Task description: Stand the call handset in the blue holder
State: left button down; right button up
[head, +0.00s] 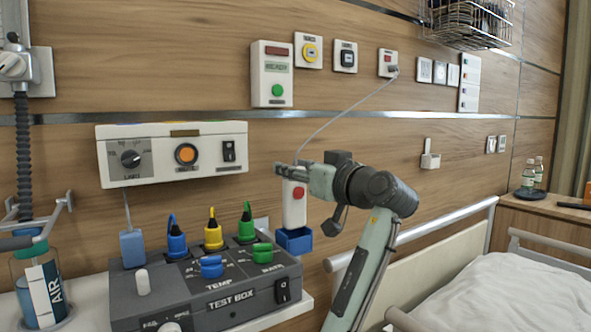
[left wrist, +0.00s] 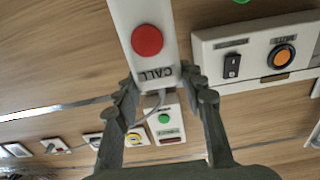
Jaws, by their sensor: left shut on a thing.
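The white call handset (head: 293,207) with its red button hangs upright below my left gripper (head: 291,172) in the head view. The gripper is shut on its upper end, where the cord leaves. In the left wrist view the handset (left wrist: 140,14) extends away from between the fingers, with the red button and the word CALL facing the camera. The blue holder (head: 294,241) is on the wall directly below the handset. The handset's lower end meets the holder's top edge in the picture; I cannot tell whether it is inside. My right gripper is not in view.
The handset's cord (head: 345,111) runs up to a wall socket (head: 388,64). The grey test box (head: 205,288) with coloured plugs stands left of the holder. A white control panel (head: 172,153) is above it. The bed (head: 500,290) is at the right.

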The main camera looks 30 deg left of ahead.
aim_at(300, 193)
pick_arm(q)
jog(key=shift+f+b, duration=2.15)
jog(key=shift+f, duration=0.2)
dwell(2.1)
jog(key=c, duration=0.8)
grip_release()
jog(key=shift+c, duration=0.2)
jog(key=v, duration=1.2)
